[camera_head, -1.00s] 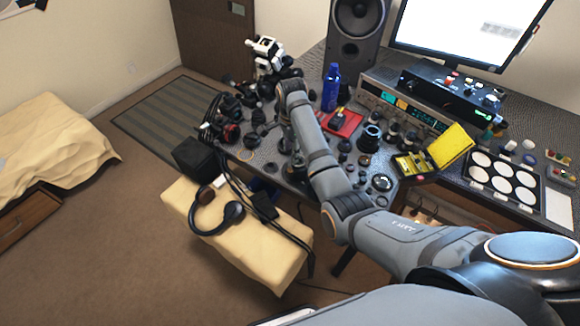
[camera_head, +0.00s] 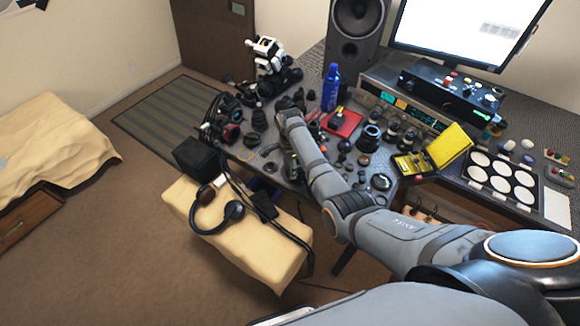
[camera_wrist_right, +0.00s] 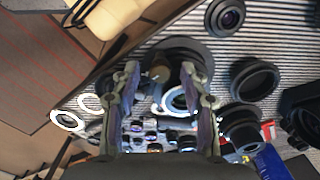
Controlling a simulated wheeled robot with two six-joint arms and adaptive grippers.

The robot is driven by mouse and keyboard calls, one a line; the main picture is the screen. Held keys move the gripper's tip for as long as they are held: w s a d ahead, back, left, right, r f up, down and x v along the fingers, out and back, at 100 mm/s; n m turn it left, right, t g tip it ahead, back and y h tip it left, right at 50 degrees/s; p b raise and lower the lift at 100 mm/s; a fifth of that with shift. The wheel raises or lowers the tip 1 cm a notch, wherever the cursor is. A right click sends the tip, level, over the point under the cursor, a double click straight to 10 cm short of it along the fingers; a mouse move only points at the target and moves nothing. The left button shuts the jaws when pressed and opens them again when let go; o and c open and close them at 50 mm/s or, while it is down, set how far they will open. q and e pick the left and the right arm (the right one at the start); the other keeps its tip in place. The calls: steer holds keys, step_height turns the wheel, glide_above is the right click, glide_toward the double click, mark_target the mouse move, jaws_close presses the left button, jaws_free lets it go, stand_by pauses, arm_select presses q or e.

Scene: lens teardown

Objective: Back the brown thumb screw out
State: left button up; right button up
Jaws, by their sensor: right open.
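In the right wrist view, a small dull-brown knob (camera_wrist_right: 157,73), which looks like the brown thumb screw, lies between the fingertips of my right gripper (camera_wrist_right: 161,82). It stands against a large dark round lens part (camera_wrist_right: 183,54). The two fingers are apart, one on each side of the knob; I cannot tell whether either touches it. In the head view my right arm reaches over the desk, and its gripper is mostly hidden behind the arm and among dark parts. The screw cannot be made out there. My left gripper is not in view.
Several dark lens rings (camera_wrist_right: 254,79) lie to the right in the wrist view. In the head view, a blue bottle (camera_head: 331,88), a red tray (camera_head: 343,123) and a yellow case (camera_head: 449,146) stand on the crowded desk. A cream stool (camera_head: 250,250) is in front.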

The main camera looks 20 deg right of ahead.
steer(key=shift+c, duration=0.5)
jaws_close()
steer(key=shift+r, duration=0.1)
steer(key=n+p, duration=0.2)
steer(key=n, duration=0.1)
steer(key=shift+r, duration=0.1)
steer(key=n+p, duration=0.1)
steer(key=n, duration=0.2)
steer(key=shift+n+p, duration=0.3)
steer(key=shift+p, duration=0.1)
steer(key=n+p, duration=0.1)
steer(key=n, duration=0.3)
steer(key=shift+n+p, duration=0.45)
steer(key=shift+n, duration=2.05)
